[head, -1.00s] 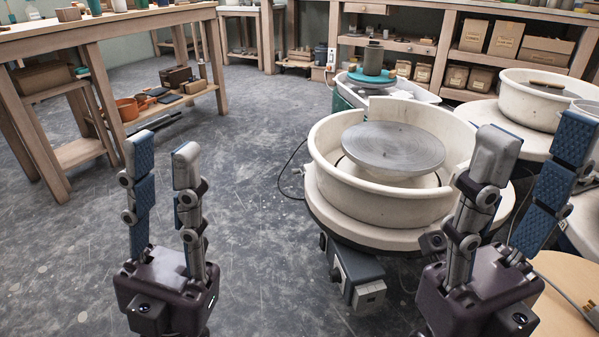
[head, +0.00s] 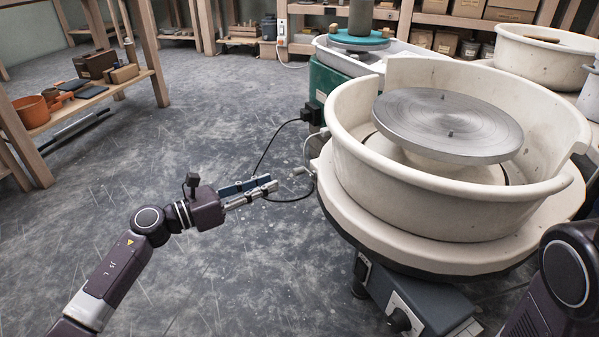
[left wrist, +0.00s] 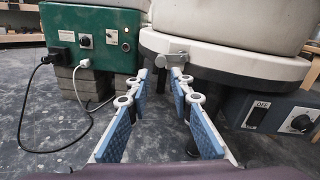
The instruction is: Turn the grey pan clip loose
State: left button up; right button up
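The grey pan clip (left wrist: 172,59) is a small metal piece with a round knob on the near rim of the wheel's pale base. It also shows in the head view (head: 301,171), at the left side of the wheel. My left gripper (head: 274,182) reaches toward it from the left, just short of it. In the left wrist view its blue-padded fingers (left wrist: 158,80) are apart with nothing between them, and the clip lies just beyond the tips. My right gripper is out of view; only part of my right arm shows at the lower right.
The cream splash pan (head: 440,200) surrounds a grey wheel head (head: 448,125). A grey control box (left wrist: 280,117) sits below right. Open floor lies left.

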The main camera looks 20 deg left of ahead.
aim_at(294, 174)
pick_arm(q)
jog(key=b+x, duration=0.2)
jog(key=x, duration=0.4)
jog(key=shift+w+d+b, duration=0.2)
jog(key=shift+d+b, duration=0.05)
jog(key=shift+b, duration=0.15)
jog(key=shift+w+d, duration=0.35)
jog(key=shift+w, duration=0.05)
grip_shut()
